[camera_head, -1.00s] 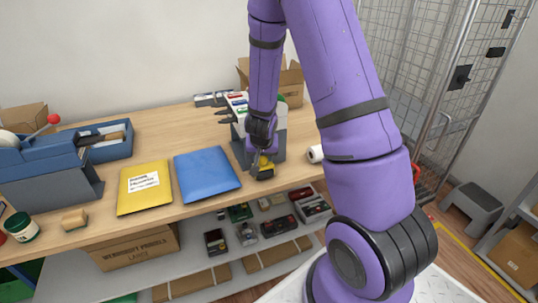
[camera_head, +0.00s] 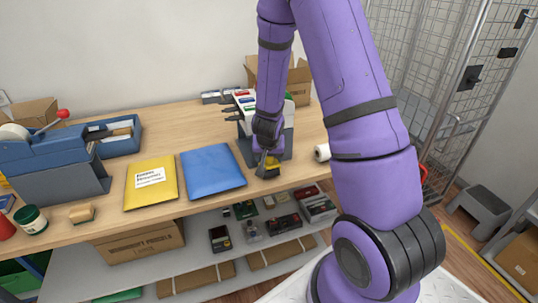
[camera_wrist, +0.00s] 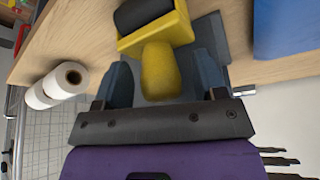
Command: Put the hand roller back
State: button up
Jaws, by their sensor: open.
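The hand roller (camera_wrist: 155,38) has a yellow frame and handle and a black roller. In the wrist view it is at the top middle, its handle pointing toward my palm. My gripper (camera_wrist: 162,72) is open, with one finger on each side of the yellow handle and a visible gap at both sides. In the head view the roller (camera_head: 271,166) shows small near the counter's front edge, partly hidden by my gripper (camera_head: 266,155). Whether the roller rests on the counter or just above it, I cannot tell.
A grey stand (camera_head: 287,143) holding cards is right behind my gripper. A blue mailer (camera_head: 212,172) and a yellow mailer (camera_head: 150,186) lie to the left on the counter (camera_head: 180,120). White rolls (camera_head: 322,152) lie to the right. A shelf below holds boxes.

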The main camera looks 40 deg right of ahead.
jog(key=shift+r, duration=0.1)
jog(key=shift+r, duration=0.25)
jog(key=shift+s+a+r, duration=0.15)
jog(key=shift+a+r, duration=0.05)
jog(key=shift+r, duration=0.5)
jog(key=s+a+r+n+y, duration=0.15)
jog(key=s+a+r, duration=0.25)
jog(key=r, duration=0.4)
jog(key=s+a+r+n+y, duration=0.1)
jog(key=s+a+r+y, duration=0.25)
jog(key=r, duration=0.35)
jog(key=s+a+r+n+y, duration=0.15)
jog(key=s+a+r, duration=0.25)
jog(key=r, duration=0.4)
jog(key=s+r+n+h, duration=0.1)
jog(key=s+r+n, duration=0.1)
jog(key=s+r, duration=0.3)
jog(key=s+a+r+n+t+h, duration=0.1)
jog(key=s+r+h, duration=0.1)
jog(key=s+r, duration=0.3)
jog(key=s, duration=0.4)
jog(key=shift+s+n, duration=0.35)
jog(key=shift+n, duration=0.05)
jog(key=shift+h, duration=0.25)
